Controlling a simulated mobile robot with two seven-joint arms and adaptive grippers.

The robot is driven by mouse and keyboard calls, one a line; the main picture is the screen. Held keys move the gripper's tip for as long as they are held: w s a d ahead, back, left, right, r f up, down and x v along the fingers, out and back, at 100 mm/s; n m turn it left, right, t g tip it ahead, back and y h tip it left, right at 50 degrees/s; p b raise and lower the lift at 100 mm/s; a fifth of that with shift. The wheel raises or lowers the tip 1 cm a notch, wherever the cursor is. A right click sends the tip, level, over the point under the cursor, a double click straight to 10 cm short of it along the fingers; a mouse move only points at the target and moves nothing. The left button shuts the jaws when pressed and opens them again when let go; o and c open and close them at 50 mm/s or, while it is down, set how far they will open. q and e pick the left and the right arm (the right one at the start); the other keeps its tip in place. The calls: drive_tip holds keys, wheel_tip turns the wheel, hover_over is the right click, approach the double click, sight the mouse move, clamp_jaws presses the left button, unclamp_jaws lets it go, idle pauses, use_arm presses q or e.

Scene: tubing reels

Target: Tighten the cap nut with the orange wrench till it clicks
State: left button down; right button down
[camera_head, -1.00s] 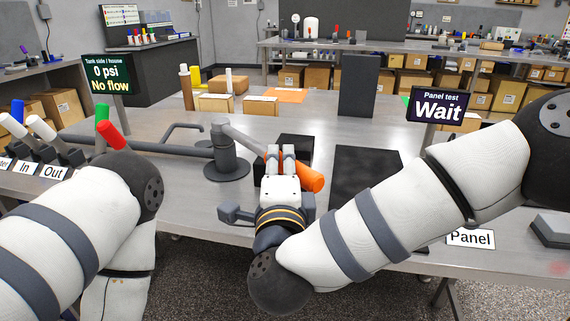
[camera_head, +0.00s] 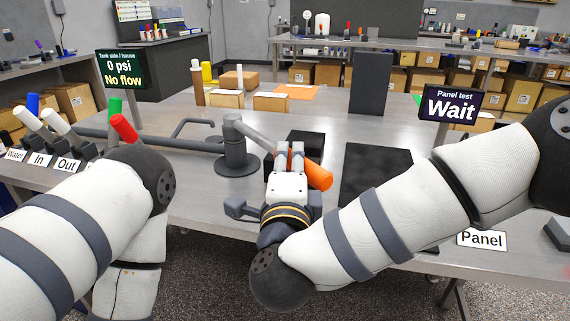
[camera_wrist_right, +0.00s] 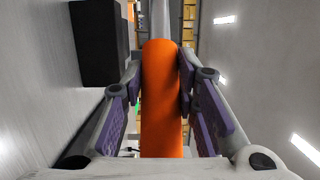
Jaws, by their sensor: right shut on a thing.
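The orange wrench (camera_head: 319,177) has a thick orange handle and a grey shaft that runs to the top of a grey post (camera_head: 236,153) on the steel table. My right gripper (camera_head: 289,155) is shut around the handle, whose end sticks out to the right of the fingers. In the right wrist view the orange handle (camera_wrist_right: 161,100) lies between the purple finger pads, with the grey shaft beyond it. I cannot make out the cap nut apart from the post top. My left arm is at the left, and its gripper does not show.
A screen (camera_head: 451,106) reads "Panel test Wait"; another (camera_head: 122,70) reads "0 psi No flow". Several coloured levers stand at the left with labels. A black block (camera_head: 305,144) is behind the gripper. A dark mat (camera_head: 375,172) lies to its right, beside my right arm.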

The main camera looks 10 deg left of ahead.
drive_tip(key=shift+w+d+r+n+y, duration=0.2)
drive_tip(key=shift+w+d+n+y, duration=0.15)
drive_tip(key=shift+y, duration=0.15)
drive_tip(key=shift+r, duration=0.1)
drive_tip(key=shift+r, duration=3.3)
